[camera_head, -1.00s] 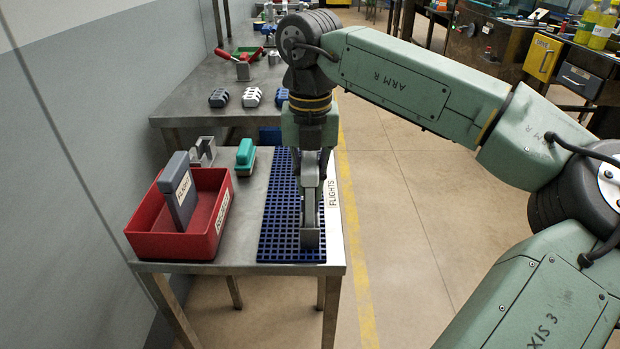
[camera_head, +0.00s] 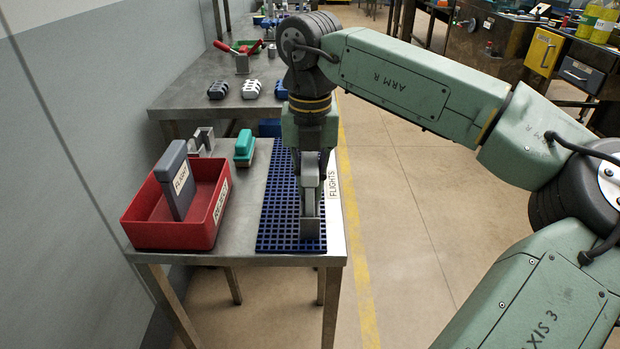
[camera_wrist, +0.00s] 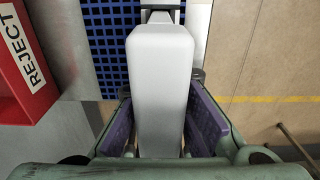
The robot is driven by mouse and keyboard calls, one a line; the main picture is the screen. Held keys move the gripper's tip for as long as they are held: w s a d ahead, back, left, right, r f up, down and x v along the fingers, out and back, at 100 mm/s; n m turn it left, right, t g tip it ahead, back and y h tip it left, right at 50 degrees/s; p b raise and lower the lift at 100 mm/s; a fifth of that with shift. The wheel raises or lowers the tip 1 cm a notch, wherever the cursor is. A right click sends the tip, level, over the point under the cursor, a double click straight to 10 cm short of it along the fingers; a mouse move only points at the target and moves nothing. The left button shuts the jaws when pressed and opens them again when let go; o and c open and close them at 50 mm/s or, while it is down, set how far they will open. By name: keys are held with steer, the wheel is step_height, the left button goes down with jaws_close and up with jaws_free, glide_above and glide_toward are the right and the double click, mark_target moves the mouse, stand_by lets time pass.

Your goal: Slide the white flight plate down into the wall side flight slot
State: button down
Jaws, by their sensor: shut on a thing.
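My gripper (camera_head: 311,165) points down over the blue grid mat (camera_head: 270,225) and is shut on the white flight plate (camera_wrist: 160,80). In the wrist view the plate stands between the purple finger pads, its far end towards a grey metal bracket (camera_wrist: 160,8). In the head view this grey bracket (camera_head: 310,228) stands on the mat just below and in front of my gripper, and the plate is mostly hidden by the fingers. I cannot tell whether plate and bracket touch. Which slot is the wall side one is not clear. A white strip reading FLIGHTS (camera_head: 333,185) runs along the mat's right side.
A red bin (camera_head: 170,235) labelled REJECT stands left, holding an upright dark grey plate (camera_head: 175,180) labelled FLIGHT. Behind are a grey slotted holder (camera_head: 203,140) and a teal-topped block (camera_head: 244,148). Several small blocks lie on the rear table (camera_head: 190,100).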

steer(key=c, duration=1.5)
jaws_free()
steer(key=shift+f, duration=0.1)
steer(key=shift+c, duration=0.2)
step_height(320, 180, up, 12)
steer(key=shift+r, duration=0.1)
steer(key=shift+s, duration=0.1)
